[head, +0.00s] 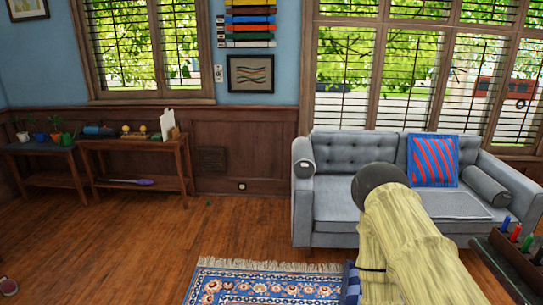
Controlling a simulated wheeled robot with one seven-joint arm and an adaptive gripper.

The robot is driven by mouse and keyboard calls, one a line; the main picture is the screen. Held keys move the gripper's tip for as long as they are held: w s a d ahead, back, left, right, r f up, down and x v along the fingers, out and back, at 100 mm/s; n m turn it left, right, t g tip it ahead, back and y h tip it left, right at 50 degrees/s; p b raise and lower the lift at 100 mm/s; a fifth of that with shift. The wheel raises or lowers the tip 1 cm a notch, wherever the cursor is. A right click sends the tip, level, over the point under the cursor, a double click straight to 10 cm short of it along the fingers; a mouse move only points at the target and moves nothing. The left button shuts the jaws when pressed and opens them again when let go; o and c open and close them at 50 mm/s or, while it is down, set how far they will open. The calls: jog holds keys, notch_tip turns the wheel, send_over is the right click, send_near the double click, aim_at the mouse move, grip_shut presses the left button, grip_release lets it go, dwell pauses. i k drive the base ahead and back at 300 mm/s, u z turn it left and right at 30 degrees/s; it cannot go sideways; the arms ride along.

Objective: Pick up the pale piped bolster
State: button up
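A grey bolster (303,157) with a pale round end lies against the left arm of the grey sofa (335,200). A second, darker grey bolster (485,186) lies at the sofa's right arm. I cannot tell piping on either at this size. My yellowish arm with a dark rounded end rises in the foreground and covers part of the sofa's front and middle. My gripper's fingers do not show.
A blue and red striped cushion (433,160) and a flat grey mat (448,205) are on the sofa. A patterned rug (235,285) lies in front. A dark caddy (510,262) stands at right. A wooden side table (135,141) stands left. Open floor lies between.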

aim_at(304, 165)
jog(key=u, duration=0.8)
jog(key=i, duration=0.85)
jog(key=u, duration=0.7)
jog(key=i, duration=1.05)
jog(key=z, duration=0.8)
jog(key=i, duration=0.8)
jog(key=z, duration=0.8)
